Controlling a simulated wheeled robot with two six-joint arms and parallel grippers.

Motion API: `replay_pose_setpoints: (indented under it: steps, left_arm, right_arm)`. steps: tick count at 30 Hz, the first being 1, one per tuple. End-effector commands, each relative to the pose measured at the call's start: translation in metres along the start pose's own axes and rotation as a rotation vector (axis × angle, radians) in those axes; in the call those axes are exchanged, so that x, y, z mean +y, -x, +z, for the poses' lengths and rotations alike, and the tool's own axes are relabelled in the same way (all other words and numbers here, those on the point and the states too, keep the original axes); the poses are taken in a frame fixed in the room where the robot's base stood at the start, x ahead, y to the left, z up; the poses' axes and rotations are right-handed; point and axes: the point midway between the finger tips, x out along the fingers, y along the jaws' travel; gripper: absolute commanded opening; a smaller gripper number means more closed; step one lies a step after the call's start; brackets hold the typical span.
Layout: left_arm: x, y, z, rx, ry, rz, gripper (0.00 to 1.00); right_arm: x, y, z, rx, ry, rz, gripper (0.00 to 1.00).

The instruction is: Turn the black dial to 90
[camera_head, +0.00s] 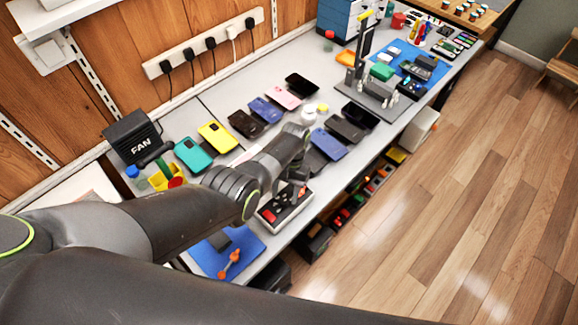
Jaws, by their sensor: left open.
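A small light control box (291,216) with a dark top and a red switch (268,215) stands near the front edge of the workbench. A dark knob-like part beside the switch could be the black dial, but it is too small and too covered to read its setting. My left gripper (299,184) is over the far side of this box, pointing down. It is open, with nothing seen between its fingers. I cannot tell whether the fingers touch the dial. My right gripper is out of view.
Several phones, including a yellow one (217,137) and a teal one (193,154), lie behind my left arm. A blue mat (211,262) with an orange-handled tool (230,264) lies nearer. A black FAN box (132,136) stands at left. A grey stand (371,101) is further right.

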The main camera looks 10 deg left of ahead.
Motion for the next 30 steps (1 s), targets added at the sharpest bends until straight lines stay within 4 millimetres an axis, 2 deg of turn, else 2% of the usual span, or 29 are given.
replay_pose_setpoints:
  steps: [5,12,18,24,30]
  left_arm:
    - [0.0,0.043,-0.001,0.008,0.0,0.0,0.46]
    - [0.0,0.1,-0.002,0.007,0.0,0.0,0.46]
    - [0.0,0.138,-0.002,0.005,-0.001,-0.001,0.46]
    - [0.0,0.156,-0.001,0.003,-0.001,-0.001,0.46]
    - [0.0,0.16,0.0,0.001,0.0,0.0,0.46]
  right_arm:
    - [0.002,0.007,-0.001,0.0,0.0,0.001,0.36]
    - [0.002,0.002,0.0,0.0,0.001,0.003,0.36]
    - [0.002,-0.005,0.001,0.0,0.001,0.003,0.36]
    - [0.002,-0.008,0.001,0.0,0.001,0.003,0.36]
    - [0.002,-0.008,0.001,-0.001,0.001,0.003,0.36]
